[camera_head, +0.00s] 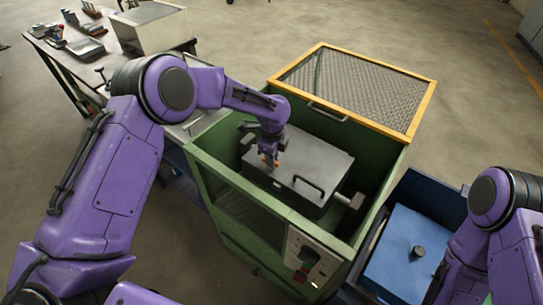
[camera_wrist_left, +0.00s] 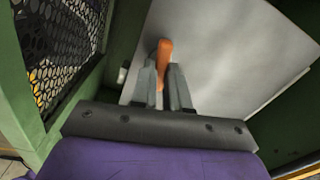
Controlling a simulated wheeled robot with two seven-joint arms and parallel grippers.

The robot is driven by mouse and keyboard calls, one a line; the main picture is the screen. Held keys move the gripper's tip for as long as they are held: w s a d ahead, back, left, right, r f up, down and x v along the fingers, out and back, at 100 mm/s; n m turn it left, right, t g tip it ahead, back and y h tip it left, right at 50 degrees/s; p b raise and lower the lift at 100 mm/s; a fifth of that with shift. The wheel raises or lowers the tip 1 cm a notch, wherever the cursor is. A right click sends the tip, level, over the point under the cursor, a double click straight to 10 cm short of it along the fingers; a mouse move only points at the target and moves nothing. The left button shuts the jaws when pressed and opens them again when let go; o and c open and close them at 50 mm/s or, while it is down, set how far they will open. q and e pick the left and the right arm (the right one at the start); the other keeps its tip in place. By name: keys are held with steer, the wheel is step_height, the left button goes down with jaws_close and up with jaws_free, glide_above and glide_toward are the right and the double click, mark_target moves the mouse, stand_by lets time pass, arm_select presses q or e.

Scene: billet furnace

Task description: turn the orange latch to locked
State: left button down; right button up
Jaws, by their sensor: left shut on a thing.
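The orange latch (camera_wrist_left: 164,52) sticks up between the two dark fingers of my left gripper (camera_wrist_left: 166,88) in the left wrist view. The latch is on the grey lid (camera_head: 310,165) of a box inside the green cabinet (camera_head: 231,200). Its lower part is hidden by the fingers, and I cannot tell its locked mark. My right arm shows at the right edge, but its gripper is out of view.
The cabinet's yellow-framed mesh cover (camera_head: 355,85) stands open at the back. The lid has a black handle (camera_head: 308,186). A control panel (camera_head: 306,262) is on the cabinet's front. A blue bin (camera_head: 405,245) stands to the right, and a workbench (camera_head: 75,60) at the back left.

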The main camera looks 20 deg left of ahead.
arm_select(q)
steer(key=shift+m, duration=1.1)
steer(key=c, duration=1.1)
jaws_free()
step_height(320, 180, up, 10)
steer(key=shift+r+b, duration=0.25)
steer(key=shift+b, duration=0.7)
